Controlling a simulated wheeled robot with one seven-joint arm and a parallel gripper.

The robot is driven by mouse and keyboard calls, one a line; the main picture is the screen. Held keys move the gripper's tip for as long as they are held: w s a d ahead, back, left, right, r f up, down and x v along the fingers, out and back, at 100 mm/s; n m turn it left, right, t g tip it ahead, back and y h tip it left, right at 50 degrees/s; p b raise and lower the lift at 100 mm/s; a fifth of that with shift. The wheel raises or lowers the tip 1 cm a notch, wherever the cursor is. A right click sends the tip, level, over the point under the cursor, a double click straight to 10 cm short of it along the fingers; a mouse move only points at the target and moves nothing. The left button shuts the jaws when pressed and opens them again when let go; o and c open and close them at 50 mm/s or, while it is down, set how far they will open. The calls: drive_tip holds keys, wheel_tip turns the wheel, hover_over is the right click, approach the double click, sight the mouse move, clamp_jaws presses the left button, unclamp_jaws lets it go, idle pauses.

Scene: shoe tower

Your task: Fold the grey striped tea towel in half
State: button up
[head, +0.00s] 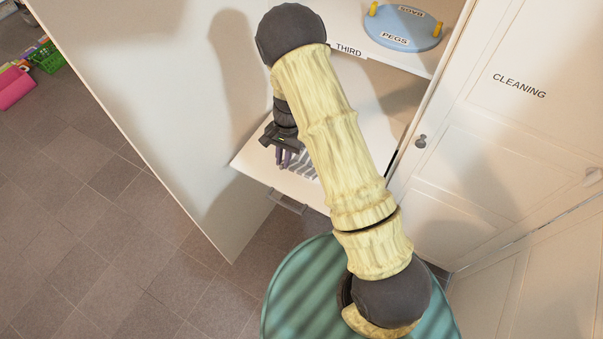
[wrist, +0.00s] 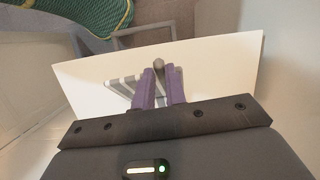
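The grey striped tea towel (head: 304,166) lies on the white pulled-out board, partly hidden behind my arm in the head view. In the wrist view its grey and white stripes (wrist: 122,88) show left of my fingers. My gripper (head: 284,156) points down at the towel's left part. In the wrist view my gripper's two purple fingers (wrist: 161,80) stand close together, with a rounded grey piece between their tips. This looks like a pinched part of the towel. How much of it is held is hidden.
The white board (head: 251,163) has a handle (head: 287,202) at its front. Above it is a shelf labelled THIRD with a blue PEGS disc (head: 403,27). A tall white panel (head: 150,90) stands left, and a CLEANING door (head: 510,120) right. The board is bare around the towel.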

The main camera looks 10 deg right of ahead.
drive_tip(key=shift+w+r, duration=0.1)
drive_tip(key=shift+r, duration=0.45)
drive_tip(key=shift+p, duration=0.3)
drive_tip(key=shift+w+d+r+g+y+p, duration=0.1)
drive_tip(key=shift+r+g+y+p, duration=0.1)
drive_tip(key=shift+r+p, duration=0.25)
drive_tip(key=shift+w+d+r+g+y+p, duration=0.1)
drive_tip(key=shift+r+g+p, duration=0.15)
drive_tip(key=shift+r, duration=0.3)
drive_tip(key=o, duration=1.4)
drive_tip(key=shift+c, duration=0.2)
wheel_tip(320, 180, up, 7)
drive_tip(key=p, duration=0.4)
drive_tip(key=shift+p, duration=0.35)
